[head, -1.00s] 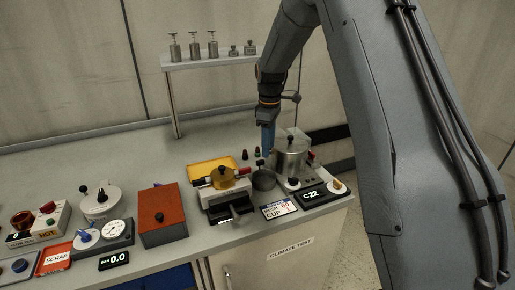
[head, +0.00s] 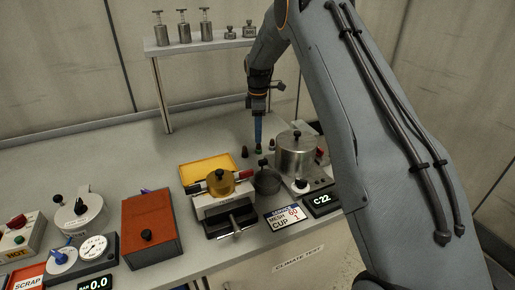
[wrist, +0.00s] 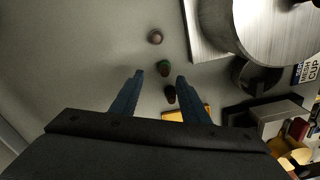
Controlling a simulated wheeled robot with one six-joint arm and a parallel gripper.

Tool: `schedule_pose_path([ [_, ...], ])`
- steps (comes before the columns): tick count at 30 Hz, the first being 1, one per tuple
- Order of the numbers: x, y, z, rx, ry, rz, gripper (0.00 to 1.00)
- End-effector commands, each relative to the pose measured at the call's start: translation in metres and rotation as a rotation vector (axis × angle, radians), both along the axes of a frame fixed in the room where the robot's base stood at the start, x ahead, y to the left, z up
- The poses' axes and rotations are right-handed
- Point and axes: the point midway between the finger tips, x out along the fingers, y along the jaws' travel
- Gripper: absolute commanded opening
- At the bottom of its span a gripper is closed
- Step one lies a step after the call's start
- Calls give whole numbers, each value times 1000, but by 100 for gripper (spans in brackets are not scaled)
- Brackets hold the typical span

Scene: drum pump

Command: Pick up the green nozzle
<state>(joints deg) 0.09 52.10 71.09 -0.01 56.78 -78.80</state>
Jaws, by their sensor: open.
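The green nozzle (head: 258,149) is a small dark piece with a green part, standing on the bench in a short row of three. It also shows in the wrist view (wrist: 163,68), in the middle of the row. My gripper (head: 258,138) points down with its blue fingers just above the green nozzle. In the wrist view my gripper (wrist: 160,77) is open, with its fingertips apart to either side of the nozzle row. Nothing is held. I cannot tell the exact height left between the fingertips and the nozzle.
A dark nozzle (wrist: 170,93) and a reddish-brown nozzle (wrist: 155,36) stand close on either side. A metal pot (head: 296,155) and a dark cup (head: 267,182) are close by on the right and front. A yellow tray (head: 207,165) lies to the left. A raised shelf (head: 200,43) stands behind.

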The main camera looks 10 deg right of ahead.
Motion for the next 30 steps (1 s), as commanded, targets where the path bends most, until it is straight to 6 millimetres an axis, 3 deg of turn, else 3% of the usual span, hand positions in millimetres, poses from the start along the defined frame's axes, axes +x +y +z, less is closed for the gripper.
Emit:
schedule_pose_path([
  [16, -9, 4, -55, 0, 1, 1, 41],
  [26, -8, 3, -61, 0, 0, 1, 41],
  [30, -8, 3, -61, 0, 0, 0, 18],
])
